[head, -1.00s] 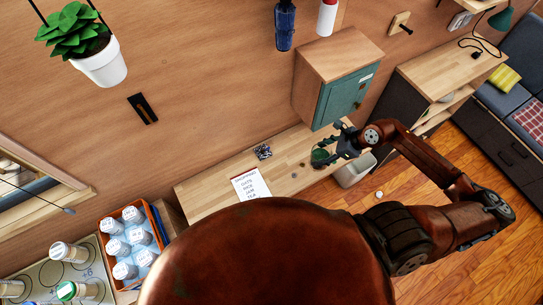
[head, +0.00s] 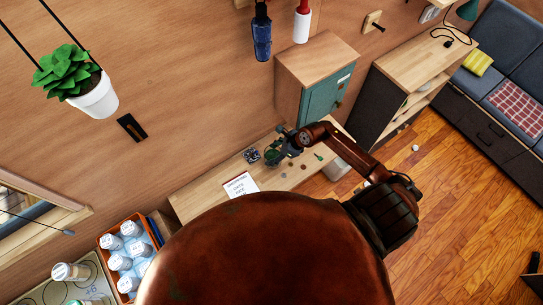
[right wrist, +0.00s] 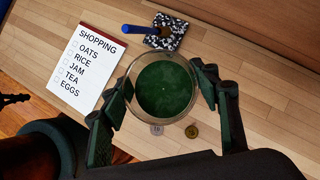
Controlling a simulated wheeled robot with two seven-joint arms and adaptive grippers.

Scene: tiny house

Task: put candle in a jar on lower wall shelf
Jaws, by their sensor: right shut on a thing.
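The candle in a jar (right wrist: 165,88) is a round clear glass jar with dark green inside. My right gripper (right wrist: 167,82) has one finger on either side of it and is shut on it. In the head view the jar (head: 272,155) is small and dark green at the end of my right gripper (head: 281,148), over the pale wooden worktop along the wall. Whether the jar touches the worktop I cannot tell. No surface shows clearly as the lower wall shelf. My left gripper is not in view.
The worktop (head: 203,195) carries a shopping list (right wrist: 85,65), a speckled square (right wrist: 168,32) with a blue-handled brush (right wrist: 142,29), and coins (right wrist: 192,131). A teal-doored cabinet (head: 325,98) stands behind. A bottle crate (head: 103,244) is at lower left, a hanging plant (head: 97,99) above.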

